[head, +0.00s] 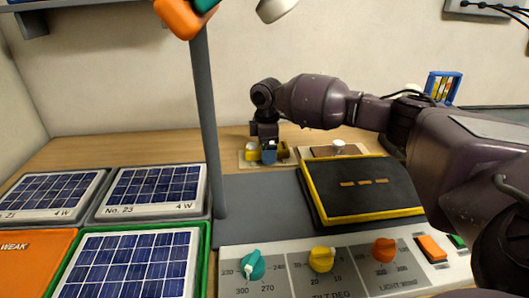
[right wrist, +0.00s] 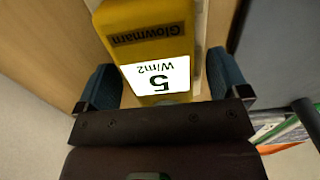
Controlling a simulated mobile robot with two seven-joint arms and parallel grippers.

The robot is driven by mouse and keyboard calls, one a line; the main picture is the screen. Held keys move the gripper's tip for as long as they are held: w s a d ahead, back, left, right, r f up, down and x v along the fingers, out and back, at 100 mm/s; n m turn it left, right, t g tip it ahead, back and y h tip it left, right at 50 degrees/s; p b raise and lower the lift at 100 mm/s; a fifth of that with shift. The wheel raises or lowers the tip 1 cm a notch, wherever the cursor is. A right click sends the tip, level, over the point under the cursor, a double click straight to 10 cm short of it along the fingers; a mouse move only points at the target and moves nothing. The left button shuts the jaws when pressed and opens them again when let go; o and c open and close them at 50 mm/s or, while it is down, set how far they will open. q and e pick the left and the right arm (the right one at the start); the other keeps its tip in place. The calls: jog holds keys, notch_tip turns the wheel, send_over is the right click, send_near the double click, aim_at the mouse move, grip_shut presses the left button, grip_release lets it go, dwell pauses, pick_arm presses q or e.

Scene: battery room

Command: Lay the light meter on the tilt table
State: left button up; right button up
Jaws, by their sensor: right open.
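The light meter is a yellow block with a white display reading "5 W/m2"; it shows large in the right wrist view (right wrist: 150,48). In the head view the yellow meter (head: 251,151) is at the back of the bench, partly hidden by my right gripper (head: 269,153). That gripper is open, pointing down, with its blue fingers (right wrist: 163,80) on either side of the meter. Whether they touch it is unclear. The tilt table (head: 360,205) is a dark slab with a yellow border, nearer and to the right of the meter. Its top looks empty. My left gripper is out of view.
A grey post (head: 208,130) stands left of the meter. A control panel with knobs (head: 335,268) lies in front of the tilt table. Solar panels (head: 153,187) fill the left side. A small board with a pale knob (head: 338,147) sits behind the table.

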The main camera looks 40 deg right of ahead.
jog(key=shift+r, duration=0.1)
jog(key=shift+c, duration=0.4)
jog(key=c, duration=1.1)
